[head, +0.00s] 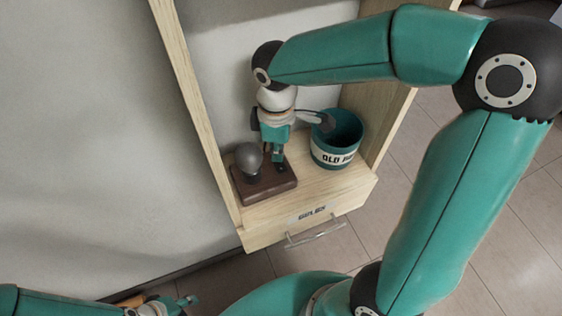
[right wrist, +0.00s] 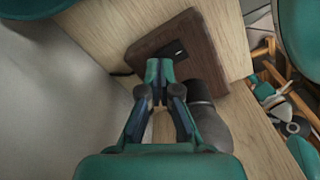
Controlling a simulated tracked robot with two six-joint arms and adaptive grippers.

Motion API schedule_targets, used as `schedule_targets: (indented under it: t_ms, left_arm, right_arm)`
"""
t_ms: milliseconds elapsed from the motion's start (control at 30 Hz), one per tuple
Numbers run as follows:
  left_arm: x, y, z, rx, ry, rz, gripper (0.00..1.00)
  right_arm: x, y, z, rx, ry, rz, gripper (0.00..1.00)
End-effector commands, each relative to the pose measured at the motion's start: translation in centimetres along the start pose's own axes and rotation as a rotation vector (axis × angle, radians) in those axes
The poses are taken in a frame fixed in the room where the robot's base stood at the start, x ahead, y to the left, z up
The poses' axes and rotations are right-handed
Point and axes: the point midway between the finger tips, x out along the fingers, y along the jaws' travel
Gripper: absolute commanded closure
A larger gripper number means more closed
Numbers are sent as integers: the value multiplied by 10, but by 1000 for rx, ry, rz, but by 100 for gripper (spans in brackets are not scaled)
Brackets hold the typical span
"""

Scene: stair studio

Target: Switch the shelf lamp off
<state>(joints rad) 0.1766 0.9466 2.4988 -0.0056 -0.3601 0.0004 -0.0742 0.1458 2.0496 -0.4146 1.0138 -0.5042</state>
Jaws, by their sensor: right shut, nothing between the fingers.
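The shelf lamp has a dark brown wooden base (head: 264,184) and a round grey bulb (head: 248,157), which shows no glow. It stands on the pale wooden shelf. In the right wrist view its base (right wrist: 160,40) carries a small black switch (right wrist: 175,51), and the grey bulb (right wrist: 211,125) is partly behind a finger. My right gripper (head: 279,164) is over the base, to the right of the bulb. It is shut and empty, with its tips (right wrist: 159,86) just short of the base in the wrist view; contact cannot be told. My left gripper (head: 188,300) is low at the left, away from the lamp.
A teal pot (head: 336,143) with a white label stands on the shelf, right of the lamp. Wooden side panels (head: 185,80) bound the shelf. Below is a drawer front with a metal handle (head: 316,234). Tiled floor (head: 510,255) lies to the right.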

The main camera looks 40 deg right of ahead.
Motion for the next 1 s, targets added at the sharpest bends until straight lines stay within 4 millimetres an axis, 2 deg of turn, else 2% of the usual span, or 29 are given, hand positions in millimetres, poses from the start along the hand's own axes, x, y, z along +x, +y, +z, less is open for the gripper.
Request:
schedule_targets:
  t_ms: [667,867,1000]
  left_arm:
    - [8,-3,0,0,0,0,60]
    - [4,-1,0,0,0,0,60]
    - [-5,2,0,0,0,0,60]
  right_arm:
    - [11,0,1,1,-1,0,100]
    - [6,0,1,1,-1,-1,100]
    - [-5,0,1,1,-1,-1,100]
